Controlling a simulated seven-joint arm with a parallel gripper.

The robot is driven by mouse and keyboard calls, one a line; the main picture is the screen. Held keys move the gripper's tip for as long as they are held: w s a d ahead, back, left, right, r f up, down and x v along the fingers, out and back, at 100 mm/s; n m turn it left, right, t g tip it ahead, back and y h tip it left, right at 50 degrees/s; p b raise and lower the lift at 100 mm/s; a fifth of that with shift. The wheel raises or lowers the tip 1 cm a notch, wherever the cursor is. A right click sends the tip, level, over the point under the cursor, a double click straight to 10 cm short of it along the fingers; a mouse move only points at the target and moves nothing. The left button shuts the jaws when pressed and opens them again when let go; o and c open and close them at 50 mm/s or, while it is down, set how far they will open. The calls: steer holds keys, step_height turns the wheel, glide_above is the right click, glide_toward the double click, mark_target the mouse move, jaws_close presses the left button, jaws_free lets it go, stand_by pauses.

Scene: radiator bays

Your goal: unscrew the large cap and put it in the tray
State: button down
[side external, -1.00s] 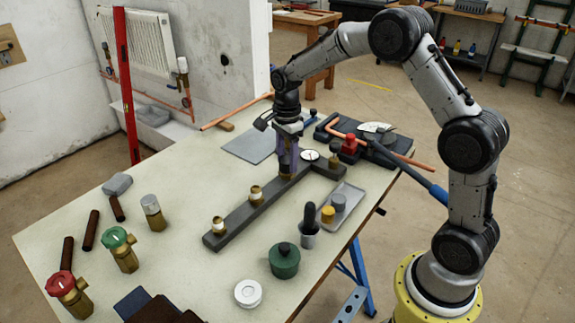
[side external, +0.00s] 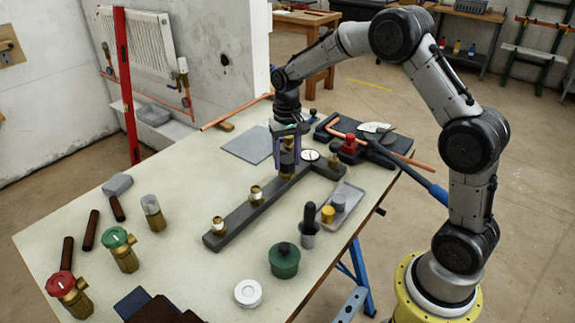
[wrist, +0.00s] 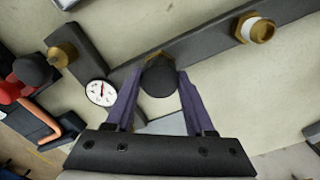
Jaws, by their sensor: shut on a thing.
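The large cap is a dark grey round cap (wrist: 160,78) at the middle of the wrist view. It sits over a brass fitting on the dark manifold bar (side external: 242,218), which also shows in the wrist view (wrist: 205,45). My gripper (side external: 288,169) points down over the bar's far part, its two purple fingers on opposite sides of the cap, shut on it. In the side view the fingers largely hide the cap. The grey tray (side external: 353,193) lies right of the bar and holds a yellow cap (side external: 328,214) and a grey cap (side external: 338,202).
A round gauge (side external: 310,156) stands close beside my gripper. Uncapped brass fittings (side external: 256,194) rise from the bar. A red-and-black tool (side external: 349,145) and copper pipe lie behind the tray.

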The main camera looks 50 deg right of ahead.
steer(key=n, duration=0.8)
steer(key=shift+n, duration=0.4)
steer(key=shift+c, duration=2.2)
jaws_free()
